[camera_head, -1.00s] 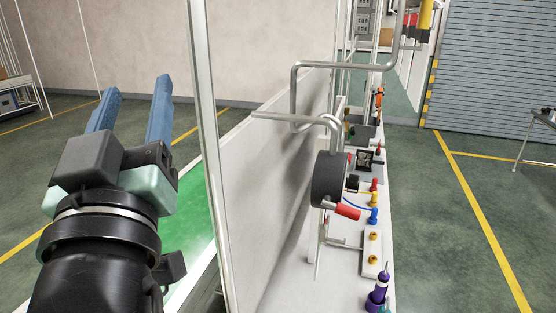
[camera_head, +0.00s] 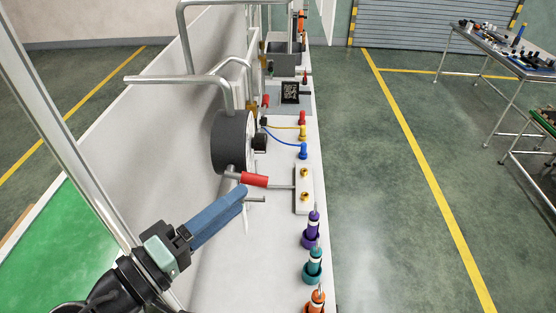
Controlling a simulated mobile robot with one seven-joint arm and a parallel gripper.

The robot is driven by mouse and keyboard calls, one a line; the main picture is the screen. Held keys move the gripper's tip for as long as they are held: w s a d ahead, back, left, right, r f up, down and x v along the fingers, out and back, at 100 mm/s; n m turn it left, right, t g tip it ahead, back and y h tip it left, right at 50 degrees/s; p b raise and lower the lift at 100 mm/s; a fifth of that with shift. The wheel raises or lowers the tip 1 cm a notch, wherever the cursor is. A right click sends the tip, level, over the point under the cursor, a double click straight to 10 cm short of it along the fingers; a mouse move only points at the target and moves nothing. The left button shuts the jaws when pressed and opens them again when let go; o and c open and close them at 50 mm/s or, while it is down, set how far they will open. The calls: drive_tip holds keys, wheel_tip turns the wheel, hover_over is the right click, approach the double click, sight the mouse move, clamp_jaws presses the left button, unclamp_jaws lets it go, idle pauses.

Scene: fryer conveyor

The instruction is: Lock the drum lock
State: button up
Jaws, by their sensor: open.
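A black drum (camera_head: 231,141) stands beside the white panel, with a pale face turned right. A red-handled lever (camera_head: 254,179) sticks out to the right just below it; I take this to be the drum lock, though no label shows. My gripper (camera_head: 241,194) reaches in from the lower left with its blue fingers pointing up and right. Its fingertips are just below and left of the red handle, close to it; I cannot tell whether they touch. The fingers overlap in this view, so the gap between them is hidden. The gripper is open and holds nothing visible.
A white plate with brass fittings (camera_head: 304,189) lies right of the lever. Purple (camera_head: 311,229), teal (camera_head: 313,264) and orange (camera_head: 316,300) tools stand along the bench's right edge. A metal post (camera_head: 70,130) rises at left. Bent pipes (camera_head: 181,79) run above the drum. Open floor lies right.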

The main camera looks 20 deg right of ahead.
sight(268, 177)
drive_tip(key=p+x, duration=0.4)
drive_tip(key=x, duration=0.6)
drive_tip(key=shift+d, duration=0.15)
drive_tip(key=shift+s, duration=0.1)
clamp_jaws()
